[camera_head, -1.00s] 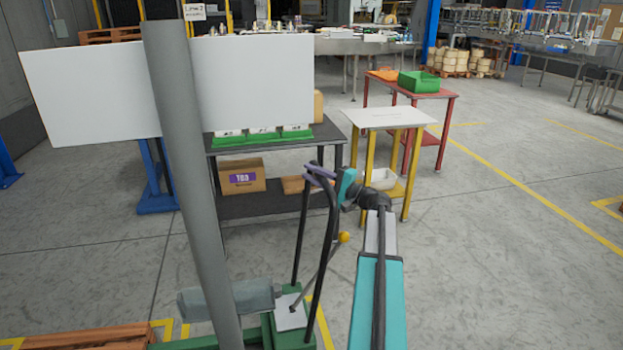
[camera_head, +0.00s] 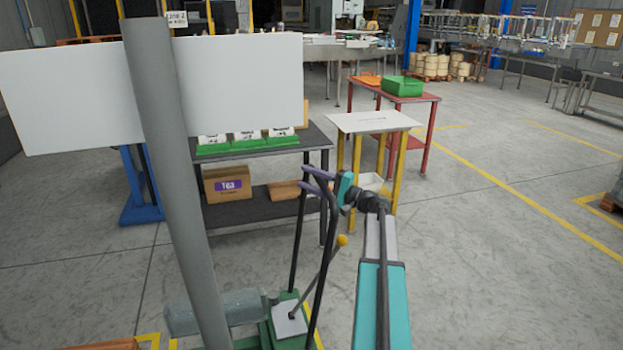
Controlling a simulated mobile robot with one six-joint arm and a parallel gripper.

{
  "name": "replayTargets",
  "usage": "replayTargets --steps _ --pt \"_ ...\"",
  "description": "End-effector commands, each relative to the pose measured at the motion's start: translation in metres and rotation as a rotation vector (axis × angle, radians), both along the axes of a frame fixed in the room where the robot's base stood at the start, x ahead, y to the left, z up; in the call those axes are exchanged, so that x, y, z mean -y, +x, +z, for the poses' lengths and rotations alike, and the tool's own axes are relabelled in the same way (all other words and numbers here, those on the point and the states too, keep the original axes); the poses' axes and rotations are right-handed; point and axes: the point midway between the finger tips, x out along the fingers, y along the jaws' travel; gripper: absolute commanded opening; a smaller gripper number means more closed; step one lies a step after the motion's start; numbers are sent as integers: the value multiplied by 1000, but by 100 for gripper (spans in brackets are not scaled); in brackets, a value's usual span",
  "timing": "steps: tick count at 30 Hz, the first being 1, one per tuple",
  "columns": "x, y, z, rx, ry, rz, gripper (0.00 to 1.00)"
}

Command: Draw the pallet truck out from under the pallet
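The pallet truck shows at the bottom centre, with a green body (camera_head: 287,325), a grey cylinder (camera_head: 236,306) and a black loop handle (camera_head: 322,250). A lever with a yellow knob (camera_head: 342,240) rises beside the handle. My gripper (camera_head: 309,181), teal with purple fingers, is at the top of the handle. Its fingers show as two separate strips, spread apart, with the handle's top at or between them; exact contact is unclear. A wooden pallet (camera_head: 105,345) shows only as a sliver at the lower left. The truck's forks are out of view.
A grey post (camera_head: 180,200) with a blank white panel (camera_head: 245,80) blocks the left. A dark shelf table (camera_head: 265,205) stands behind the truck, holding green trays and a carton (camera_head: 228,184). A yellow-legged table (camera_head: 372,122) stands right of it. Open floor (camera_head: 480,260) lies right.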

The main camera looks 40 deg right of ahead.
Motion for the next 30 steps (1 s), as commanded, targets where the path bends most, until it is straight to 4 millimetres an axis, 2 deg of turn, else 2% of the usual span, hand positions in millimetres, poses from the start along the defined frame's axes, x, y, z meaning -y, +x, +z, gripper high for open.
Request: replayTargets --steps 9,14,20,30 --pt "1 1 1 1 1 -2 39" --pt "3 -6 0 1 1 -3 39" --pt "12 -26 -4 1 1 -5 39" --pt "31 -75 -12 0 2 -4 39"
